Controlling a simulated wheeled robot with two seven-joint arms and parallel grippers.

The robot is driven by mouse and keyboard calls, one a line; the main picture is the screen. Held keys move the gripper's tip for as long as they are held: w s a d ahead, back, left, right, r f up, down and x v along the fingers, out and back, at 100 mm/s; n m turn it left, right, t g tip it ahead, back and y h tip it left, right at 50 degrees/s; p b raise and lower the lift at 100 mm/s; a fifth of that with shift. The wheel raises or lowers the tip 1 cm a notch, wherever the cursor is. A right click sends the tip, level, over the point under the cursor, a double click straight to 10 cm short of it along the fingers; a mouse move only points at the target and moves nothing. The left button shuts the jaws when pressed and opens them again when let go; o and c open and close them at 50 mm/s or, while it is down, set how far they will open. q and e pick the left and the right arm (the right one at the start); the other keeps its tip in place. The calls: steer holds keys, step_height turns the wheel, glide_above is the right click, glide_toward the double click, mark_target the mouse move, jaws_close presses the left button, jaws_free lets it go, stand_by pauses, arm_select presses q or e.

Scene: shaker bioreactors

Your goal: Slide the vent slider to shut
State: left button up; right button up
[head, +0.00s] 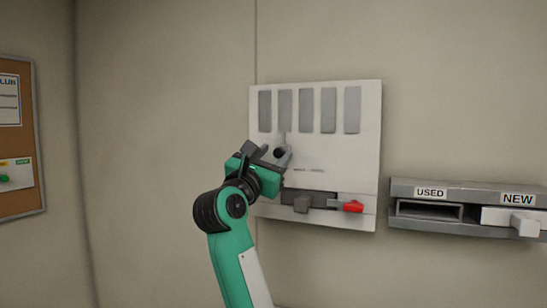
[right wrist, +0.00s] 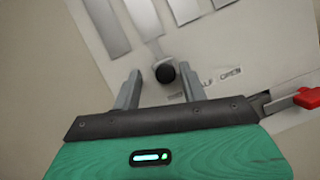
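A white vent panel (head: 335,150) with several grey slots is on the wall. Its dark round slider knob (head: 280,152) is below the slots, left of the small lettering. In the right wrist view the knob (right wrist: 165,73) lies between the fingertips, or just beyond them, with "OPEN" and part of another word to its right. My right gripper (head: 269,156) is open at the knob, one finger on each side (right wrist: 160,85). I cannot tell whether either finger touches it. My left gripper is not in view.
A grey latch (head: 302,203) and a red block (head: 352,206) stick out at the panel's bottom. To the right are a "USED" slot (head: 429,210) and a "NEW" holder (head: 508,215). A corkboard (head: 41,140) hangs far left. The wall between is clear.

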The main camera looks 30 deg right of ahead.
steer(key=shift+s+f, duration=0.15)
steer(key=b+v, duration=0.7)
steer(key=v, duration=0.6)
steer(key=shift+a+b, duration=0.35)
steer(key=shift+b, duration=0.05)
steer(key=shift+s, duration=0.1)
